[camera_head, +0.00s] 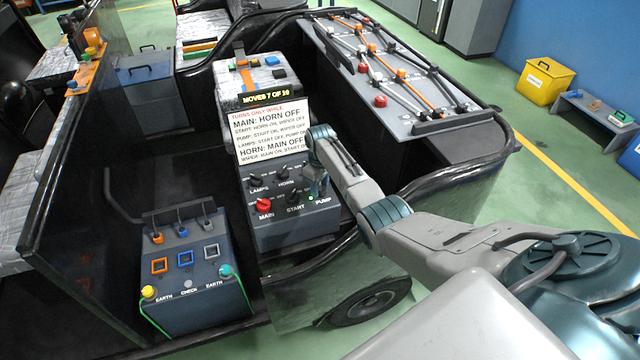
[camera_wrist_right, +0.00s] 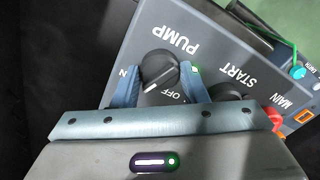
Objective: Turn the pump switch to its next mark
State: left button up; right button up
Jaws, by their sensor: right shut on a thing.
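The black pump switch (camera_wrist_right: 160,70) sits on the grey switch panel (camera_head: 294,228), by the PUMP label. In the wrist view my right gripper (camera_wrist_right: 160,82) has its blue fingers on both sides of the knob, shut on it. OFF and part of ON show beside the knob; a small green light shows by one finger. In the head view my right gripper (camera_head: 317,188) comes down over the panel's right side and hides the pump switch. The red main switch (camera_head: 264,205), start switch (camera_head: 293,197), lamps switch (camera_head: 256,178) and horn switch (camera_head: 282,174) are visible. My left gripper is not in view.
A white rule card (camera_head: 268,132) stands behind the switches, under a MOVES display (camera_head: 264,97). A grey box with coloured sockets (camera_head: 190,275) stands at front left. A black rail (camera_head: 450,170) curves right of the panel, near my right arm.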

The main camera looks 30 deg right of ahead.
aim_at(320, 186)
jog(key=n+p, duration=0.1)
jog(key=n, duration=0.5)
jog(key=shift+n, duration=0.3)
jog(key=n, duration=0.3)
jog(key=shift+n+p, duration=0.3)
jog(key=shift+n, duration=1.9)
jog(key=o, duration=1)
jog(key=shift+r, duration=0.1)
notch_tip(320, 186, up, 11)
jog(key=shift+f+b, duration=0.2)
jog(key=shift+b, duration=0.35)
